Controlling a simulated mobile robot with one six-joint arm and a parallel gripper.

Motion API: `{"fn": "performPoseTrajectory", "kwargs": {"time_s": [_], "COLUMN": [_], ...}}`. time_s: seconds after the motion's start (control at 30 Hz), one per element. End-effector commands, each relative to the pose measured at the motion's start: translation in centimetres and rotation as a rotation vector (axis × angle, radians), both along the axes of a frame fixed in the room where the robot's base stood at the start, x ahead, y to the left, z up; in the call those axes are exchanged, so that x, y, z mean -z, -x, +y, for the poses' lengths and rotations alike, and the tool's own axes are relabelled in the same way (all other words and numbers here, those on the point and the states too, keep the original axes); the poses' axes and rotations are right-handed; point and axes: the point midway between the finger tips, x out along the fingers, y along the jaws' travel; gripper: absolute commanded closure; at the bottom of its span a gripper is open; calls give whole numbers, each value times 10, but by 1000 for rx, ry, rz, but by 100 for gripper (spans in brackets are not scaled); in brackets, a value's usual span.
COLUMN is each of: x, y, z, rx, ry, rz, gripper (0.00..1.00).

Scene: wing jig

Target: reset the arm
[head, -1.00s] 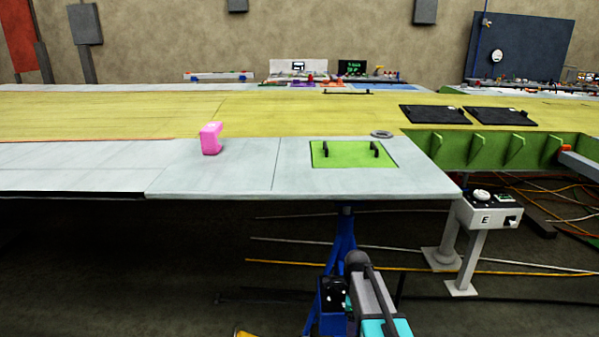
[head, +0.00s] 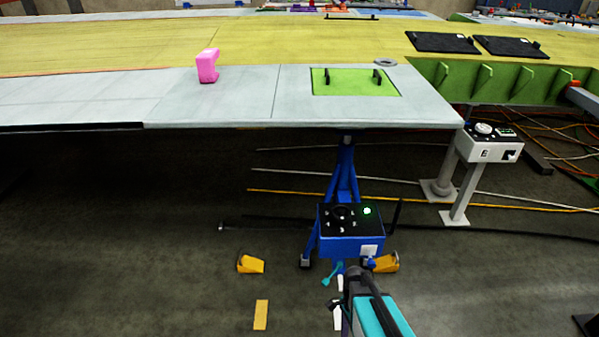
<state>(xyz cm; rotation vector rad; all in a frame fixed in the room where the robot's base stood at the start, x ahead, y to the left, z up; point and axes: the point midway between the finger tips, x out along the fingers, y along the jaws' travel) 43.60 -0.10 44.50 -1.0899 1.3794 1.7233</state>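My arm reaches up from the bottom edge of the head view, right of the middle, with a teal link and a dark end. My gripper (head: 338,303) is only partly seen beside that end, small and dark, and I cannot tell whether its fingers are open or shut. Nothing is clearly seen held in it. Beyond it stands a blue box (head: 351,243) with dark knobs on its top and a lit green lamp. A small teal piece (head: 331,273) shows just below the box; I cannot tell what it belongs to.
A long wing panel (head: 215,105) spans the view, bearing a pink clamp-like block (head: 207,66) and a green plate (head: 356,82) with two black handles. A blue stand (head: 343,178) is under its edge. A grey pedestal (head: 488,145) stands right. Yellow wedges (head: 251,264) and cables lie on the floor.

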Motion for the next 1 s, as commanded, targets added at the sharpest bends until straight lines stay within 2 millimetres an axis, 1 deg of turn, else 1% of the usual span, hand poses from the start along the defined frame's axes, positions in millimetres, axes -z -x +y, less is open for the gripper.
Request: {"fn": "performPoseTrajectory", "kwargs": {"time_s": [0.03, 0.2, 0.3, 0.5, 0.6, 0.7, 1.0], "x": [6, 24, 31, 39, 40, 40, 40], "y": [18, 66, 90, 125, 134, 139, 134], "z": [0, 0, -1, -1, -1, -1, -1], "rx": [-41, -217, -325, -541, -649, -760, -1082], "ry": [-20, -111, -170, -288, -346, -399, -539], "rz": [17, 58, 73, 89, 85, 75, 33], "gripper": [15, 15, 15, 15, 15, 15, 15]}}
